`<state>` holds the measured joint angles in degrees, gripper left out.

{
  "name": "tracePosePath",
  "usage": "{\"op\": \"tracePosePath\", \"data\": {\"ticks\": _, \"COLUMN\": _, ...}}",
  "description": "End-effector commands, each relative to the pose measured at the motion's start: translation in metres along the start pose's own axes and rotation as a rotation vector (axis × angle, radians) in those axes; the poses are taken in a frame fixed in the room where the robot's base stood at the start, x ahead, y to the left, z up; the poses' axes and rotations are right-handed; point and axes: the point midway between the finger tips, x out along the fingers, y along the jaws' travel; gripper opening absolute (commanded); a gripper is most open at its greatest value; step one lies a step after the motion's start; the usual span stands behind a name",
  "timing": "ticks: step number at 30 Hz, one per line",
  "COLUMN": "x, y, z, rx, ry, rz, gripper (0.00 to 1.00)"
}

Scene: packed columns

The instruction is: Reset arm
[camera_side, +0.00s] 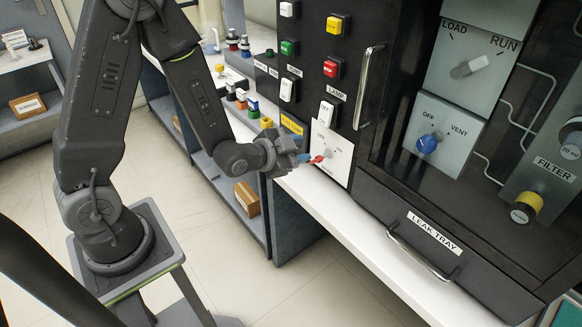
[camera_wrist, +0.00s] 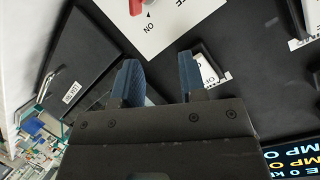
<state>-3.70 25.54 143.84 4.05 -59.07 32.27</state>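My arm reaches from its stand at the left toward the black cabinet. My gripper (camera_side: 302,151) is close in front of a white panel (camera_side: 338,148) with a small red knob (camera_side: 318,159). In the wrist view my gripper (camera_wrist: 160,78) shows two blue fingers spread apart with nothing between them. The red knob (camera_wrist: 136,6) is at the top edge of that view, beyond the fingertips and left of the gap. It is partly cut off by the frame. In the wrist view I see no contact between fingers and knob.
A vertical door handle (camera_side: 366,88) and several push buttons are near my gripper. The leak tray (camera_side: 430,235) has its own handle. A white ledge (camera_side: 350,232) runs below the cabinet. A side bench holds several small coloured parts. The floor (camera_side: 200,215) around the stand is clear.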

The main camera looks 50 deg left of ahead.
Motion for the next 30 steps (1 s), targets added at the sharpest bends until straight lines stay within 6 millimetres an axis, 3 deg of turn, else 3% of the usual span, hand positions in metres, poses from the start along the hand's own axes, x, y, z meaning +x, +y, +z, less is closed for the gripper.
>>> {"op": "tracePosePath", "data": {"ticks": 1, "x": -0.005, "y": -0.008, "z": -0.014, "rx": -0.027, "ry": -0.023, "rz": 0.012, "gripper": 0.38}}
{"op": "tracePosePath", "data": {"ticks": 8, "x": -0.047, "y": -0.029, "z": -0.049, "rx": -0.18, "ry": -0.208, "rz": 0.09, "gripper": 0.38}}
{"op": "tracePosePath", "data": {"ticks": 15, "x": -0.122, "y": -0.039, "z": -0.075, "rx": -0.348, "ry": -0.411, "rz": 0.151, "gripper": 0.38}}
{"op": "tracePosePath", "data": {"ticks": 24, "x": -0.224, "y": -0.036, "z": -0.082, "rx": -0.515, "ry": -0.635, "rz": 0.197, "gripper": 0.38}}
{"op": "tracePosePath", "data": {"ticks": 30, "x": -0.251, "y": -0.032, "z": -0.079, "rx": -0.552, "ry": -0.699, "rz": 0.208, "gripper": 0.38}}
